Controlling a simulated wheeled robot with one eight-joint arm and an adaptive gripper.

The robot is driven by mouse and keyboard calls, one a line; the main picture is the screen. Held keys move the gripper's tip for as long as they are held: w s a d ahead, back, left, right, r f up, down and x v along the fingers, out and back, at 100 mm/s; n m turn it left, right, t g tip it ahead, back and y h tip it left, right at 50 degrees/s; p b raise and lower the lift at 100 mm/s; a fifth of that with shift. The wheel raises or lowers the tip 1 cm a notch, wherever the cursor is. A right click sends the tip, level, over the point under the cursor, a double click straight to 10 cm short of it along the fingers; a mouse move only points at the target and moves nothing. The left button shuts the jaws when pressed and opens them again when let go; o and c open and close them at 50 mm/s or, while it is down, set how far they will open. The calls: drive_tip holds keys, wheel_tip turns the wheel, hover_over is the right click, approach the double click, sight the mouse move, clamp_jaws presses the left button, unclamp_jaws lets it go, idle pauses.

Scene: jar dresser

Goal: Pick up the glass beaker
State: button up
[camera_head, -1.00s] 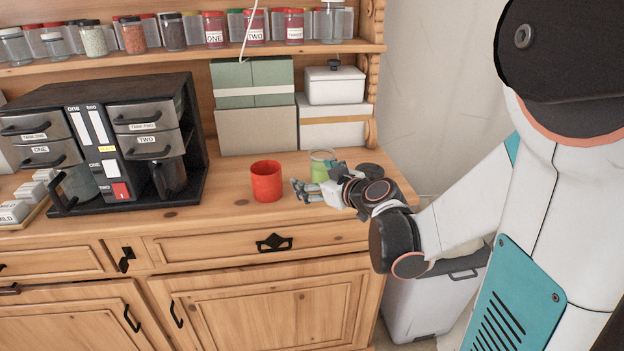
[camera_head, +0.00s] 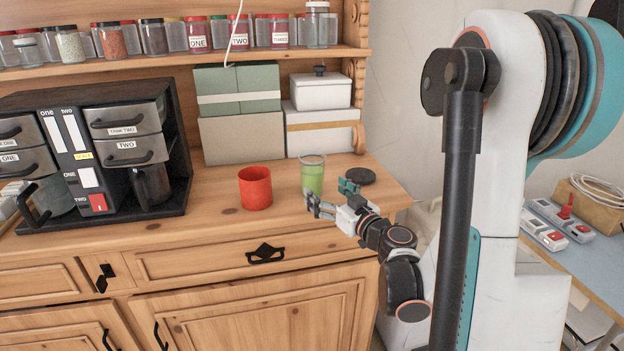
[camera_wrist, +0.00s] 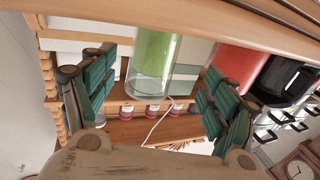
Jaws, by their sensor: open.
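The glass beaker (camera_head: 312,176) is clear with green inside and stands upright on the wooden counter, right of a red mug (camera_head: 255,188). My gripper (camera_head: 329,196) is open and empty, just in front and to the right of the beaker. In the wrist view the beaker (camera_wrist: 155,55) appears between the two spread green-padded fingers (camera_wrist: 158,78), with space on both sides. I see no contact between fingers and beaker.
A black round lid (camera_head: 361,176) lies behind my gripper near the counter's right end. Boxes (camera_head: 242,138) stand at the back. A black coffee machine (camera_head: 120,195) fills the left. The shelf above holds several jars (camera_head: 197,36). Counter front of the mug is clear.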

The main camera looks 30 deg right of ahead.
sight(319, 182)
drive_tip(key=w+b, duration=0.1)
drive_tip(key=w, duration=0.6)
drive_tip(key=shift+w+d+b, duration=0.15)
drive_tip(key=shift+d+b, duration=0.05)
drive_tip(key=shift+b, duration=0.15)
drive_tip(key=c, duration=1.5)
drive_tip(key=shift+o, duration=0.2)
drive_tip(key=shift+r, duration=0.1)
wheel_tip(319, 182, up, 20)
drive_tip(key=p, duration=0.7)
